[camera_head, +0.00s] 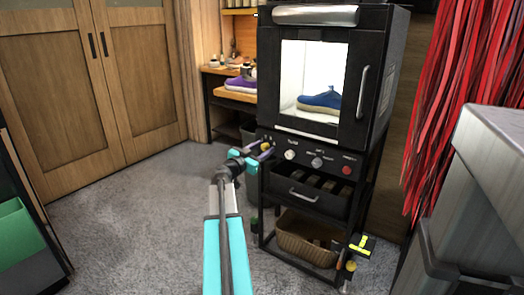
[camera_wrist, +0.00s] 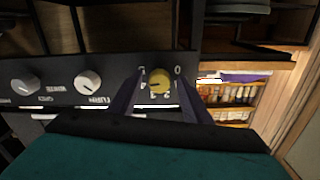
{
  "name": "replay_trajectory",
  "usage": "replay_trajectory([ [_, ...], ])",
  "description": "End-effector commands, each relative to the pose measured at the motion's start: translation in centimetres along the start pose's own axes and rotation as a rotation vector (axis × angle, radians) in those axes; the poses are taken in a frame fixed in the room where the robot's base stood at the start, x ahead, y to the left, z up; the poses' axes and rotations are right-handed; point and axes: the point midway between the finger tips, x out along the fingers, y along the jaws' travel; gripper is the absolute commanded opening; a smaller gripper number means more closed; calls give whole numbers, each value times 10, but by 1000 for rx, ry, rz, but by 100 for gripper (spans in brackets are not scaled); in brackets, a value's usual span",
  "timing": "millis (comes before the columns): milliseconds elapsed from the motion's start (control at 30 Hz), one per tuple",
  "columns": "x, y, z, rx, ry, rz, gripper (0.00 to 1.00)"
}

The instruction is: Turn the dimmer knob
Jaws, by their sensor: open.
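A black control panel (camera_head: 330,163) sits under the lit cabinet. It carries a yellow knob (camera_head: 265,147), a white knob (camera_head: 290,155), a grey knob (camera_head: 317,162) and a red button (camera_head: 347,170). In the wrist view, where the panel appears upside down, the yellow knob (camera_wrist: 159,80) lies between the fingers of my gripper (camera_wrist: 160,88). My gripper (camera_head: 262,152) is open at the panel's left end; I cannot tell whether the fingers touch the knob. The panel labels are too small to read, so I cannot tell which knob is the dimmer.
A drawer (camera_head: 305,192) and a wicker basket (camera_head: 300,237) are below the panel. Red strips hang at right. The carpet at left is clear.

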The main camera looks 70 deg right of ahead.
Motion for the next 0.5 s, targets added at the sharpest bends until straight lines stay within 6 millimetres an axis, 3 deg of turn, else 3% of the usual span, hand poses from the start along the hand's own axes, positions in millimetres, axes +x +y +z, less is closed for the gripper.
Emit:
replay_trajectory([
  [167, 0, 0, 0, 0, 0, 0, 44],
  [400, 0, 0, 0, 0, 0, 0, 4],
  [500, 0, 0, 0, -1, 0, 0, 3],
])
